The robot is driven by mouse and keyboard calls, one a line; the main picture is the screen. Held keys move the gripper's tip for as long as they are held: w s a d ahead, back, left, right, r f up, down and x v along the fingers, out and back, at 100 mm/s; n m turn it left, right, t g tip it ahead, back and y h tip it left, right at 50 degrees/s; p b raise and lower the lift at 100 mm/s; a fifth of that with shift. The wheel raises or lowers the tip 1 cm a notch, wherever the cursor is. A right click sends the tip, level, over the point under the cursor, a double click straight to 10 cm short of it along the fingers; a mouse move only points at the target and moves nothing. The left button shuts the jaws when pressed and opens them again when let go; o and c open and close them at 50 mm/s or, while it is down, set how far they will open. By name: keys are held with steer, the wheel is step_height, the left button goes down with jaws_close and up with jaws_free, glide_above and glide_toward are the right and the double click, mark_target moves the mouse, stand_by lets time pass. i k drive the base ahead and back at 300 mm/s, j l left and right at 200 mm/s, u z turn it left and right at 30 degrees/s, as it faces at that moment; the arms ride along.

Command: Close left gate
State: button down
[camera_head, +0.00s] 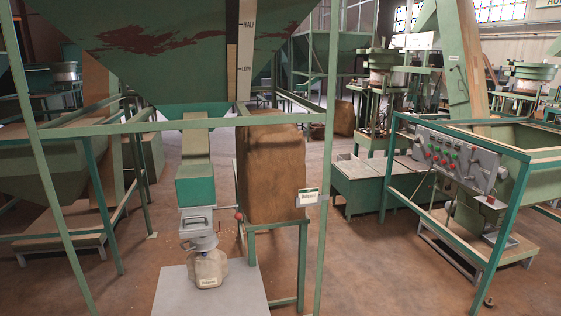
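A grey metal gate unit (197,219) sits at the bottom of the green chute box (195,191), under the big green hopper (170,45), left of centre. A rod with a red knob (238,215) sticks out to its right. A pale sack (208,268) hangs or stands directly under the gate's outlet, above a grey plate. Whether the gate is open or shut inside cannot be told. A second outlet with a small red knob (490,200) shows at the right machine. My gripper is not in view.
Green frame posts (327,160) and a crossbar stand in front of the hopper. A brown block (274,172) on a green stand is right of the chute. A control panel (455,158) is on the right frame. Floor (375,270) between them is clear.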

mark_target(195, 222)
steer(key=k, duration=0.15)
steer(key=i+j, duration=0.2)
steer(key=i, duration=0.3)
steer(key=i+j, duration=0.25)
steer(key=i, duration=0.25)
